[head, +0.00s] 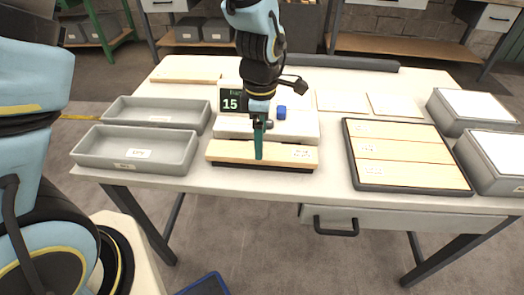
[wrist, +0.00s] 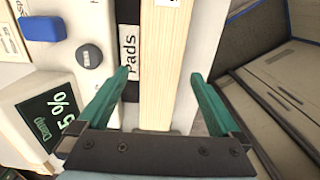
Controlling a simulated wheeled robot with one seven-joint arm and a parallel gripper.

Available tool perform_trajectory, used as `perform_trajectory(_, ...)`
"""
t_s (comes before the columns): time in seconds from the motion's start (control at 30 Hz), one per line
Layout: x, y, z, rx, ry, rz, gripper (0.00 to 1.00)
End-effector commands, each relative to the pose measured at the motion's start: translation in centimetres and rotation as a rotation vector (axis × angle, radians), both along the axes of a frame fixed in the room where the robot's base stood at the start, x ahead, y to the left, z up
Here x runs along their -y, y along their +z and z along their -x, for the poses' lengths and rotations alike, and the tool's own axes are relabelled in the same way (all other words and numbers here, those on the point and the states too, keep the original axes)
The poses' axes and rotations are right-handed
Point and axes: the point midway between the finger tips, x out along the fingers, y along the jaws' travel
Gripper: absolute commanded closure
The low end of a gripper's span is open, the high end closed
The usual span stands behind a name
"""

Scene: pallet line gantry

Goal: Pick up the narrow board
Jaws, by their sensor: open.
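A narrow pale wooden board (head: 228,152) with a white label lies near the front edge of the white table, in front of the white meter. In the wrist view the board (wrist: 166,70) runs lengthwise between the two fingers. My gripper (head: 259,143) has teal fingers and points down over the middle of the board. The wrist view shows the gripper (wrist: 160,83) open, one finger on each side of the board, with a gap to the right finger. Whether the left finger touches anything is unclear.
The white meter (head: 293,128) has a dark display (head: 231,103) and a blue button (head: 281,112). Two grey bins (head: 137,150) stand left. A black-edged tray (head: 352,168) of wide boards lies right, beside lidded grey boxes (head: 496,161). A dark bar (head: 347,63) lies behind.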

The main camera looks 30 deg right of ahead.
Motion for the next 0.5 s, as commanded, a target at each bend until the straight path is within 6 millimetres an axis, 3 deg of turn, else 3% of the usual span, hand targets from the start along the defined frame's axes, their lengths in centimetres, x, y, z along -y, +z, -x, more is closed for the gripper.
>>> perform_trajectory(0.23,0.1,-2.9,0.2,-0.001,-0.001,-0.003,0.00)
perform_trajectory(0.5,0.1,-3.7,0.2,0.000,-0.001,0.000,0.00)
